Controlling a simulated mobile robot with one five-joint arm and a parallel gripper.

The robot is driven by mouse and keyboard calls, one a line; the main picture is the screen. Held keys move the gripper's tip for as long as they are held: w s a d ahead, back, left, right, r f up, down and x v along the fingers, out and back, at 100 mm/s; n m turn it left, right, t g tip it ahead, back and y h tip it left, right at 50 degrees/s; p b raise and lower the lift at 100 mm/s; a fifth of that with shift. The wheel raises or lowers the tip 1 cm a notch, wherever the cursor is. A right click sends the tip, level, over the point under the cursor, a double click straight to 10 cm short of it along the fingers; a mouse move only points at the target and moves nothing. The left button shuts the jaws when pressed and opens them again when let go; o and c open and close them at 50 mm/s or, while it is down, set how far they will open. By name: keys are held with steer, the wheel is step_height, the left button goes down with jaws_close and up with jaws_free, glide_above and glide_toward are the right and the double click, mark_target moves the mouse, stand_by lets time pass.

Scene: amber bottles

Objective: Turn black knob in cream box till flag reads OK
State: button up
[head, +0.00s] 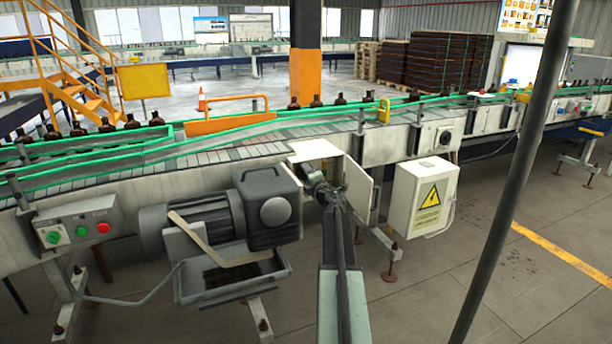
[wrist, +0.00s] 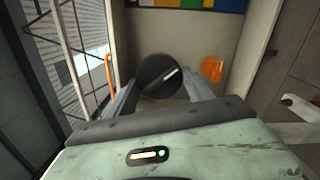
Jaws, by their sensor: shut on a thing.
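The cream box (head: 316,150) stands open at the conveyor's side in the head view, with a panel at its right. My gripper (head: 328,190) reaches into it, and my arm hides much of the inside. In the wrist view the round black knob (wrist: 160,76) lies between the fingers of my gripper (wrist: 161,84), one finger at each side, shut on it. A pale pointer line on the knob slants up to the right. An orange round piece (wrist: 212,68) sits right of the knob; I cannot tell if it is the flag. No OK can be read.
A motor (head: 215,215) juts out left of the box. A white box with a yellow warning sign (head: 429,205) hangs to its right. A dark post (head: 515,170) crosses the right side. A coloured strip (wrist: 190,4) shows above the knob. Bare floor lies at the right.

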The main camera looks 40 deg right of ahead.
stand_by(0.5)
steer(key=o, duration=1.1)
steer(key=v, duration=0.8)
